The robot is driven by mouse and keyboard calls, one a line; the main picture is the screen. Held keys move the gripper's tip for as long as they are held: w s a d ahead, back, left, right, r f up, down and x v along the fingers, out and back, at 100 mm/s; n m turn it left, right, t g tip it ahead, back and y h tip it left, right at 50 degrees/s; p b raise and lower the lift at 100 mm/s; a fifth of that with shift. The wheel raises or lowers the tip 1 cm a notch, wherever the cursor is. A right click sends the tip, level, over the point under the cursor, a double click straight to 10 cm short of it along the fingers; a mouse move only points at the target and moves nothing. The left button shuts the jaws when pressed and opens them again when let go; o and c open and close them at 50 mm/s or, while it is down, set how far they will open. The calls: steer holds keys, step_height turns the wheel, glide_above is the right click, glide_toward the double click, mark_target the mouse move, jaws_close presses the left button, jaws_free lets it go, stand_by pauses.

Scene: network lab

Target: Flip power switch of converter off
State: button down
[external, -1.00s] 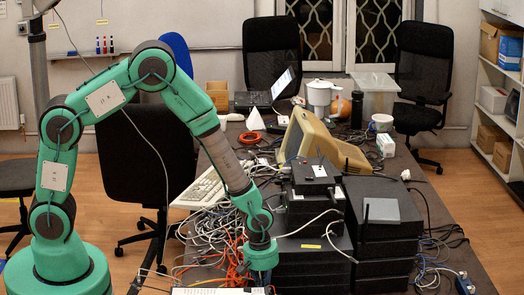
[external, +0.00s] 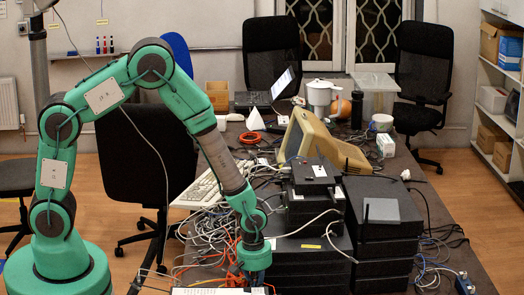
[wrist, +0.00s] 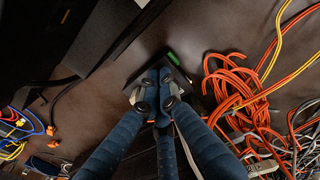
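In the wrist view, a small dark box (wrist: 147,62) with a lit green patch (wrist: 173,59) lies just beyond my fingertips. It looks like the converter, with the green patch as its switch, but its label cannot be read. My gripper (wrist: 156,93) has its blue fingers drawn together, tips close to each other, in front of the box. The tips hide part of the box, and I cannot tell whether they touch it. In the external view, my gripper points down at the table's near edge, left of the black stacks, and its fingertips are hard to make out.
Orange cables (wrist: 240,95) lie right of my gripper in the wrist view. Blue and yellow cables (wrist: 18,128) lie at left. Stacked black boxes (external: 312,262) stand right of my arm. A keyboard (external: 200,190) and a beige monitor (external: 310,140) are farther back.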

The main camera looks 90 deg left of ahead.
step_height(320, 180, up, 14)
steer(key=p, duration=0.4)
steer(key=shift+s, duration=0.45)
steer(key=shift+w+b, duration=0.3)
steer(key=shift+b, duration=1.85)
steer(key=shift+r+t+b, duration=0.3)
steer(key=shift+b, duration=0.4)
steer(key=shift+f, duration=0.1)
steer(key=f+b, duration=0.1)
steer(key=f, duration=0.3)
steer(key=w+f+b, duration=0.1)
steer(key=f, duration=0.4)
steer(key=f+b, duration=0.1)
steer(key=f, duration=0.3)
steer(key=shift+w+f+b, duration=0.35)
steer(key=shift+f, duration=0.15)
